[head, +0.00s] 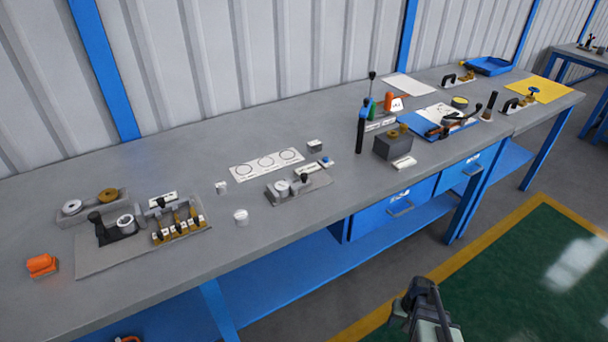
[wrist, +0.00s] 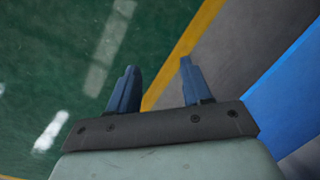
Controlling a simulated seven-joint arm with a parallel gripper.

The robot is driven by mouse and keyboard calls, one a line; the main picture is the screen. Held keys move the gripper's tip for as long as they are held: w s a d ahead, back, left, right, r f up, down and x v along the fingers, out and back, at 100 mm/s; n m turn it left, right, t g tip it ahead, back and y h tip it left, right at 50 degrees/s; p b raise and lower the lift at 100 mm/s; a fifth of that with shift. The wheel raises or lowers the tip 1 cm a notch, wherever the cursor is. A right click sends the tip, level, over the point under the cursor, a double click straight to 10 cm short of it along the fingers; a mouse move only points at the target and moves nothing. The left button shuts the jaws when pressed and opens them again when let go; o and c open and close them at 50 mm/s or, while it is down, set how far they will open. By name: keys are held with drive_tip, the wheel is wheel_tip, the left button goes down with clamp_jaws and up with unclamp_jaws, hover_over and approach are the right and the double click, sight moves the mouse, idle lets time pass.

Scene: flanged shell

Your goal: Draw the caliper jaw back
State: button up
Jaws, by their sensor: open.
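A small grey fixture (head: 297,185) with round parts, a black knob and a blue-tipped piece sits near the middle front of the bench in the head view. It may carry the caliper jaw, but it is too small to tell the jaw apart. My gripper (head: 424,292) is at the lower right of the head view, in front of the bench and well apart from the fixture. In the wrist view my gripper (wrist: 158,68) has its two blue fingers apart, with nothing between them. The wrist view shows no caliper.
The grey bench (head: 150,265) runs across the head view. A plate with brass pieces and black knobs (head: 178,225) is at left, with an orange block (head: 42,265) beside it. A dark box (head: 392,146) and upright tools stand right of centre. Green floor (wrist: 50,60) lies below my gripper.

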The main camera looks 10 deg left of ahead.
drive_tip(key=w+d+r+t, duration=0.3)
drive_tip(key=w+r, duration=0.7)
drive_tip(key=w, duration=0.2)
drive_tip(key=w+d+r+t, duration=0.2)
drive_tip(key=w+r+t, duration=0.1)
drive_tip(key=w+r, duration=0.8)
drive_tip(key=w+d+r+t, duration=0.2)
drive_tip(key=w+r, duration=0.6)
drive_tip(key=r, duration=0.4)
drive_tip(key=w+d+r+t, duration=0.1)
drive_tip(key=w+r+t, duration=0.1)
drive_tip(key=w+r, duration=0.8)
wheel_tip(320, 180, up, 11)
drive_tip(key=n+g+h, duration=0.1)
drive_tip(key=n+g, duration=0.4)
drive_tip(key=g, duration=0.4)
hover_over(304, 174)
wheel_tip(304, 174, down, 13)
drive_tip(key=shift+f, duration=0.1)
